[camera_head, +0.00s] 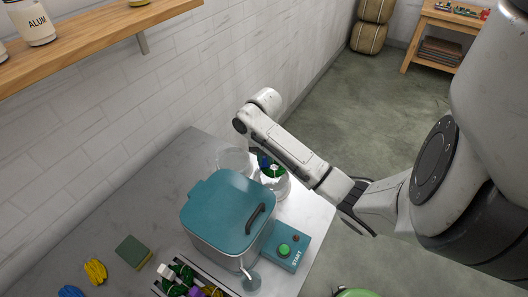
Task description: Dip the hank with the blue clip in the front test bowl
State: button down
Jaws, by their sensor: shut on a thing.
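A green hank (276,171) with a blue clip (264,162) shows just below my forearm, at the nearer clear glass bowl (281,187). My gripper (263,152) is mostly hidden by the forearm and is shut on this hank. The hank's lower part overlaps the bowl in the picture; I cannot tell whether it is inside or above it. A second clear glass bowl (234,159) stands farther back to the left, without a hank showing in it.
A teal-lidded vat (228,212) stands left of the front bowl, with a START button box (288,248) beside it. A rack (195,275) with several hanks, a sponge (133,251) and yellow yarn (95,271) lie nearer. A wooden shelf (95,45) hangs above.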

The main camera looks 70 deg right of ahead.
aim_at(265, 174)
notch_tip(265, 174, down, 3)
jog(key=shift+s+f, duration=0.1)
jog(key=shift+f+b, duration=0.9)
jog(key=shift+f, duration=0.5)
jog(key=shift+a+f, duration=0.1)
jog(key=shift+s+a+f, duration=0.2)
jog(key=shift+a+f, duration=0.1)
jog(key=shift+a, duration=0.25)
jog(key=shift+d+r, duration=0.1)
jog(key=shift+d, duration=0.05)
jog(key=shift+w+d+r+p, duration=0.25)
jog(key=shift+d+r+p, duration=0.05)
jog(key=shift+d, duration=0.2)
jog(key=shift+s+a+f, duration=0.3)
jog(key=shift+a+f, duration=0.1)
jog(key=shift+a, duration=0.25)
